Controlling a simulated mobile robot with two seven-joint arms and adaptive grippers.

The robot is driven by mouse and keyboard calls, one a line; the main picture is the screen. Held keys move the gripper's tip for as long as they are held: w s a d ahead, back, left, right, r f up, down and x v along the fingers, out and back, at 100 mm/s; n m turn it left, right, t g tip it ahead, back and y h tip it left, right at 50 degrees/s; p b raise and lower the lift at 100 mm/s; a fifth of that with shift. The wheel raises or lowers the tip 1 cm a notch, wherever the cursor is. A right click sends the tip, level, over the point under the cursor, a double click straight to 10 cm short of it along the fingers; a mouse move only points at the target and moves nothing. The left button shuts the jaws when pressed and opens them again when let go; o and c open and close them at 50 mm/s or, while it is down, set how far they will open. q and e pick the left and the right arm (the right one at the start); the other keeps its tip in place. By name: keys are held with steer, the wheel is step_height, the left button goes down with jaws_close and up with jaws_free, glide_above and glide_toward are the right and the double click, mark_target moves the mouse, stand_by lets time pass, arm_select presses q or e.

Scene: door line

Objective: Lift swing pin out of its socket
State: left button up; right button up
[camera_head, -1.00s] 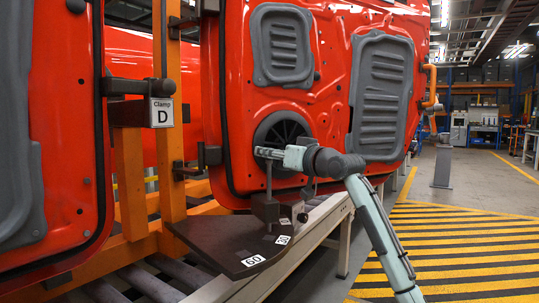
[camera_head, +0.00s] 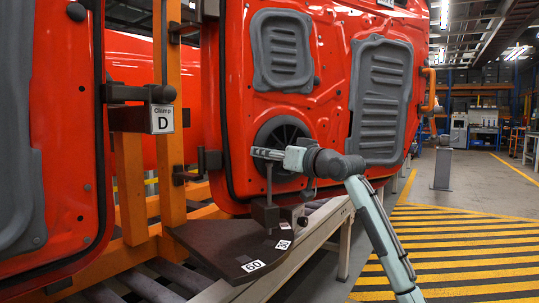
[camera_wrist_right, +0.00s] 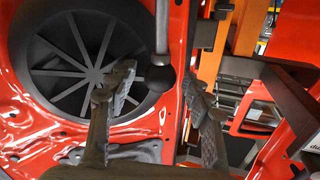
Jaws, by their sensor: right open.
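The swing pin (camera_head: 269,182) is a thin dark upright rod. Its lower end stands in a dark block, its socket (camera_head: 265,215), on a dark curved plate. My right gripper (camera_head: 260,154) is level at the pin's top end, which it hides in the head view. The right wrist view appears upside down; there the rod (camera_wrist_right: 162,30) comes from the top edge and ends in a round dark knob (camera_wrist_right: 160,78). My right gripper (camera_wrist_right: 158,80) is open, one finger each side of the knob, with visible gaps. My left gripper is not in view.
The dark plate (camera_head: 215,245) carries white number labels. A red door panel (camera_head: 330,120) stands close behind the gripper. A clamp with label D (camera_head: 161,119) is on the orange frame at left. Yellow-striped floor (camera_head: 450,240) at right is clear.

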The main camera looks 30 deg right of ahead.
steer(key=shift+s, duration=0.1)
steer(key=s, duration=1.1)
steer(key=shift+s+d, duration=0.35)
steer(key=shift+s, duration=0.05)
